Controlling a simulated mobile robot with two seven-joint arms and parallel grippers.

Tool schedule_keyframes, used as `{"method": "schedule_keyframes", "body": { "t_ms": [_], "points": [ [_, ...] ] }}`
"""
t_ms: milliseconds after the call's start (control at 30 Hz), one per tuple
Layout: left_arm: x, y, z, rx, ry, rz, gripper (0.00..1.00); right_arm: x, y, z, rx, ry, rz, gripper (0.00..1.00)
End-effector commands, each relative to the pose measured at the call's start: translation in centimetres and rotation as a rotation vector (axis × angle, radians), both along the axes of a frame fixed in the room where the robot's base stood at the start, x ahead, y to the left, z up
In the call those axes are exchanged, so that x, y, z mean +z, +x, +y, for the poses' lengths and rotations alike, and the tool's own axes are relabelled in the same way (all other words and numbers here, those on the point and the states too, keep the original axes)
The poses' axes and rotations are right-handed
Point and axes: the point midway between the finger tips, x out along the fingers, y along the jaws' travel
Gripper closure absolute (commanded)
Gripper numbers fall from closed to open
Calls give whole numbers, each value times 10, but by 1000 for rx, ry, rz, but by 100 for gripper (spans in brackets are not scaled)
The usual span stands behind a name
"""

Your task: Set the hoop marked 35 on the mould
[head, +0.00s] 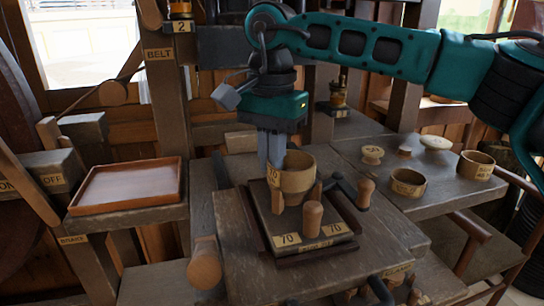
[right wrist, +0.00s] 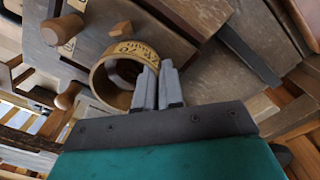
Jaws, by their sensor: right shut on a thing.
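My right gripper (head: 274,160) is shut on the left wall of a wooden hoop (head: 299,178) over the mould. The hoop also shows in the right wrist view (right wrist: 112,62), with the fingertips (right wrist: 158,80) at its wall; its lettering there looks like 70 but is hard to read. The mould (head: 318,242) is a dark square plate with upright wooden pegs and tags reading 70. The hoop is over its back part, behind the front peg (head: 312,218); whether it touches the plate I cannot tell. My left gripper is out of view.
Two more hoops, one nearer (head: 408,183) and one farther right (head: 476,165), stand on the right bench with small turned pieces (head: 372,155); their marks are too small to read. An empty wooden tray (head: 128,187) stands left. Wooden handles (head: 205,265) flank the mould bench.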

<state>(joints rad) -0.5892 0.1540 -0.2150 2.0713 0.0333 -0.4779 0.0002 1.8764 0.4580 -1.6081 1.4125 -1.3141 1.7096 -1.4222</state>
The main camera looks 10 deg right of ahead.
Motion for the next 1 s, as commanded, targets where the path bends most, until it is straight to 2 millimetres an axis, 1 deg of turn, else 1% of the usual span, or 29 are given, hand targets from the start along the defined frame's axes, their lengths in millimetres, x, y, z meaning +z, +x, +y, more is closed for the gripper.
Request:
{"method": "schedule_keyframes", "body": {
  "t_ms": [167, 367, 400, 633, 867, 1000],
  "points": [
    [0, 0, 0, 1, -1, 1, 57, 0, 0, 0, 0, 1, -1, 100],
    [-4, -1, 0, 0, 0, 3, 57, -6, 0, 0, -1, 0, 0, 100],
    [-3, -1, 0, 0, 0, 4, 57, -5, 0, 0, -1, 1, -1, 89],
    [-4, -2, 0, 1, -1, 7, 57, -4, 0, 0, -1, 1, -1, 67],
    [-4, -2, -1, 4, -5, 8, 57, -4, 0, 0, -1, 0, -1, 67],
    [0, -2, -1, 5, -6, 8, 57, 7, 0, 1, 0, 2, -3, 67]
  ]
}}
